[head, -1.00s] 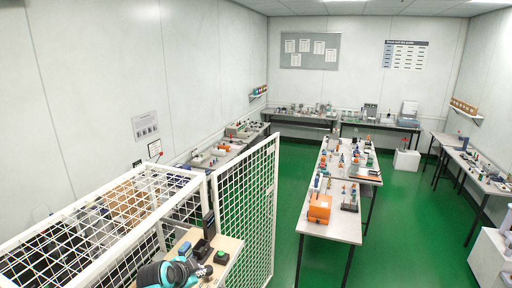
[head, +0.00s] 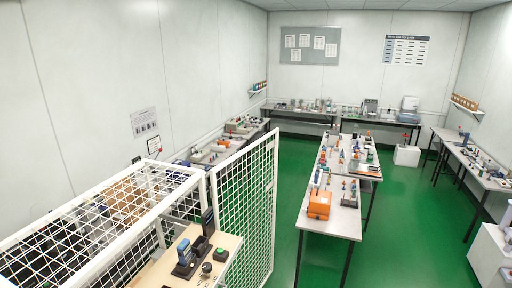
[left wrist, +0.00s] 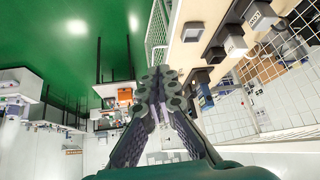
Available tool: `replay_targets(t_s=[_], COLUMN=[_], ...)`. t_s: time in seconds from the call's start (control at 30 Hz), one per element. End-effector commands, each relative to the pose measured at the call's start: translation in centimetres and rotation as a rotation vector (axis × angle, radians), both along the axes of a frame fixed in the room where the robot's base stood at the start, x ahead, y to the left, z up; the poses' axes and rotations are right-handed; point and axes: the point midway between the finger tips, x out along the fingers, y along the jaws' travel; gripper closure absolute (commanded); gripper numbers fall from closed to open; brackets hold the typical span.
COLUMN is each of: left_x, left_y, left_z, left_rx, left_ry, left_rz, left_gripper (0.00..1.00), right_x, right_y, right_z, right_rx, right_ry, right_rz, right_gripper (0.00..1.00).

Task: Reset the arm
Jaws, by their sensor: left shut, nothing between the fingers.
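My left gripper (left wrist: 160,85) shows in the left wrist view with its dark, ridged fingers together and nothing between them. It is apart from the wooden bench top (left wrist: 184,62), which lies to its right in that view. In the head view neither arm shows. There the bench top (head: 158,270) carries a black holder (head: 193,262) with a blue-faced handheld tester (head: 184,252) and a dark handheld tester (head: 208,222), both upright. My right gripper is in neither view.
A small black block with a green top (head: 221,254) and a round dark knob (head: 206,267) sit beside the holder. White mesh fence panels (head: 245,205) stand around the bench. Beyond is open green floor (head: 285,225) and a long table (head: 328,227) with an orange box (head: 319,205).

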Motion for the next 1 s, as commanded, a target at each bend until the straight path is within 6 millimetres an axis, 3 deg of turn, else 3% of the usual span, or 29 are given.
replay_targets(t_s=[0.1,0.37,1.0], left_x=[-2.5,-2.0,-1.9], left_y=[0.3,0.3,0.3], left_z=[-0.9,-7.7,-29.3], left_rx=[-0.040,-0.039,-0.039], left_ry=[0.014,0.012,0.012], left_rz=[0.092,0.087,0.085], left_gripper=[1.00,1.00,1.00], right_x=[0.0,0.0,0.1], right_y=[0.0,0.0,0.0], right_z=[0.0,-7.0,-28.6], right_rx=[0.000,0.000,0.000], right_ry=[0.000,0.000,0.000], right_rz=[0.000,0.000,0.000], right_gripper=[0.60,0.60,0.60])
